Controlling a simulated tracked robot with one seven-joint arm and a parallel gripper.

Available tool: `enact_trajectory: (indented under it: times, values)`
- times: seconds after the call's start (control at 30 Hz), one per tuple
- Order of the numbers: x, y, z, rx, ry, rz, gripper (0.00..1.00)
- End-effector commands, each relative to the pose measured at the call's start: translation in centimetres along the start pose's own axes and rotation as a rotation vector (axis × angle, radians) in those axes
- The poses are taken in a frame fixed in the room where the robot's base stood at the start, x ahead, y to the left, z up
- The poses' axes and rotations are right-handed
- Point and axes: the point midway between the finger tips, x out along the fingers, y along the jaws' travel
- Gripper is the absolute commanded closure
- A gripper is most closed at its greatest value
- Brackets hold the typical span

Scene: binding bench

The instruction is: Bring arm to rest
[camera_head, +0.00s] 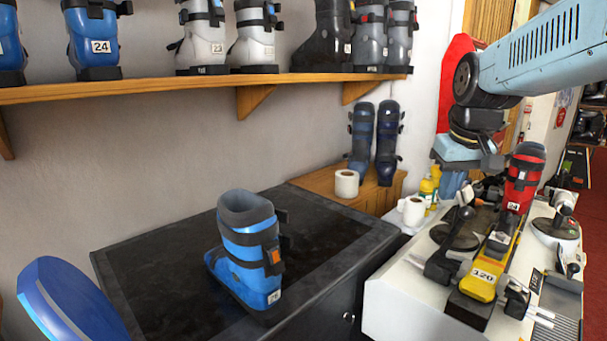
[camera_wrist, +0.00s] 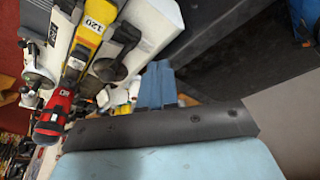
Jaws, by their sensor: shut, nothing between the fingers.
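My arm (camera_head: 545,50) reaches in from the upper right in the head view. It bends down at a dark wheel-like joint, and my gripper (camera_head: 453,186) hangs below it, fingers down, near the far left side of the white bench. In the wrist view my gripper (camera_wrist: 156,84) shows as blue-grey fingers, closed together with nothing between them. A red boot (camera_head: 525,175) stands right of my gripper on the bench and appears at the left in the wrist view (camera_wrist: 54,112). Whether the fingers touch anything below cannot be told.
The white bench (camera_head: 395,300) carries a yellow ski (camera_head: 480,280) marked 120 and clamps. A blue boot (camera_head: 247,250) stands on the black-topped cabinet (camera_head: 150,255). Paper rolls and a yellow bottle (camera_head: 426,190) are near my gripper. A boot shelf (camera_head: 190,87) runs above.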

Motion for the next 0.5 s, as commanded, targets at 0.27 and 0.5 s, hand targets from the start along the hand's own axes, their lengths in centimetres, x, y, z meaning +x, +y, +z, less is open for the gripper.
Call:
enact_trajectory:
  times: [0.27,0.5]
  values:
    - [-1.0,-3.1,5.9,0.049,0.102,0.006,1.00]
    - [-0.7,-4.9,10.0,0.088,0.172,0.006,1.00]
